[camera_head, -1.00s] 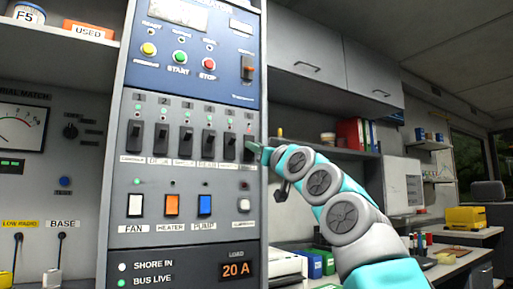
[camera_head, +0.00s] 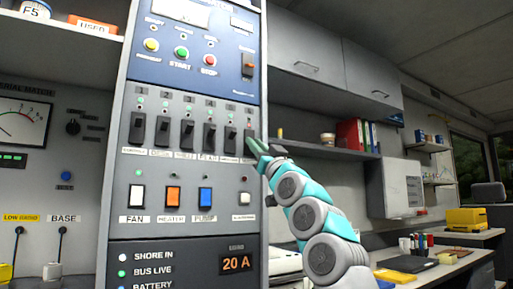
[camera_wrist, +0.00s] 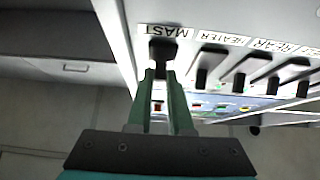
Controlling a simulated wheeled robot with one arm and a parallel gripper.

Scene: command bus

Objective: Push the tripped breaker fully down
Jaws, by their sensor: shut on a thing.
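A grey breaker panel (camera_head: 116,165) carries a row of black breaker levers under small numbered lights. The light over the rightmost breaker is red, and the other breakers show green lights. In the wrist view the rightmost lever (camera_wrist: 162,47), beside the label MAST, is black and sits between my fingertips. My gripper (camera_wrist: 162,72) has its two green fingers closed on this lever. In the head view my gripper (camera_head: 258,147) is at the right edge of the panel, over the rightmost breaker, and partly hides it. The lever's exact angle is hard to tell.
Left of it are other levers, such as the fifth (camera_head: 231,137). Below are fan (camera_head: 136,196), heater (camera_head: 172,197) and pump (camera_head: 205,198) switches. A blue start panel (camera_head: 215,75) is above. Right of the panel, a shelf (camera_head: 310,147) holds binders.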

